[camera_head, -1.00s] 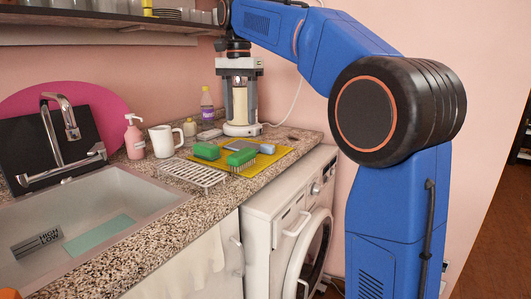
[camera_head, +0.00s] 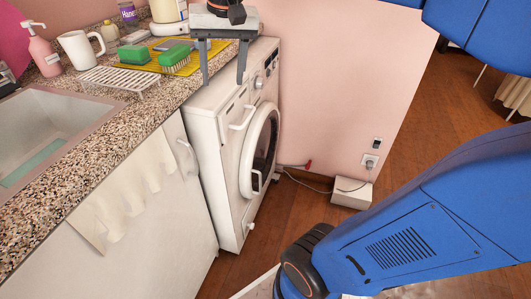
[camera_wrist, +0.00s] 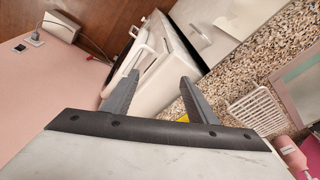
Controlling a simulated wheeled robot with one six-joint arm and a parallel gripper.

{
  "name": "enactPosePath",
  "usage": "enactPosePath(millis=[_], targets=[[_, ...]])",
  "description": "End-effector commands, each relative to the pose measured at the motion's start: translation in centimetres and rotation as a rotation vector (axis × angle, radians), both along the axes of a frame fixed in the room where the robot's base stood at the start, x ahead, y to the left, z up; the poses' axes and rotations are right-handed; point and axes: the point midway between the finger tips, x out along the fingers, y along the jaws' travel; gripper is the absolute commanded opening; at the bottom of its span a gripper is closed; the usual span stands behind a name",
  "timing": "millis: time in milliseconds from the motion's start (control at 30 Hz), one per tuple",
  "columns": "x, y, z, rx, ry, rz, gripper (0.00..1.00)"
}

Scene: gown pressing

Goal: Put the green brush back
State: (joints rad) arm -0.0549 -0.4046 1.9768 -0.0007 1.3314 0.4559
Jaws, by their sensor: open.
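The green brush (camera_head: 174,55) lies on the yellow mat (camera_head: 196,62) at the counter's right end, pale bristles showing beneath its green back. A second green block (camera_head: 134,54) sits on the mat to its left. My gripper (camera_head: 224,80) is open and empty, fingers pointing down, to the right of the brush by the counter edge and the washing machine's top. In the wrist view, my open fingers (camera_wrist: 158,80) frame the white washing machine (camera_wrist: 152,58). Only a sliver of the yellow mat (camera_wrist: 183,118) shows there; the brush is hidden.
A white wire rack (camera_head: 118,80), a white mug (camera_head: 80,50) and a pink pump bottle (camera_head: 43,50) stand left of the mat. The sink (camera_head: 60,125) is further left. The washing machine (camera_head: 225,150) stands below the gripper. Floor to the right is mostly open.

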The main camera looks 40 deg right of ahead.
Motion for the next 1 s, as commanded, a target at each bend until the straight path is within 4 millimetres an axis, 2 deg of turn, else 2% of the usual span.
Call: enactPosePath(millis=[33, 300, 500, 600, 700, 1000], targets=[[-1.8, -0.3, -1.5, -0.009, -0.018, 0.034, 0.53], [-9.2, -1.4, -10.5, -0.075, -0.110, 0.230, 0.53], [-12.9, -1.8, -16.0, -0.121, -0.158, 0.339, 0.53], [-13.9, -1.9, -17.5, -0.136, -0.170, 0.367, 0.53], [-14.2, -2.0, -18.2, -0.142, -0.177, 0.380, 0.53], [-14.2, -1.9, -18.2, -0.142, -0.177, 0.382, 0.53]])
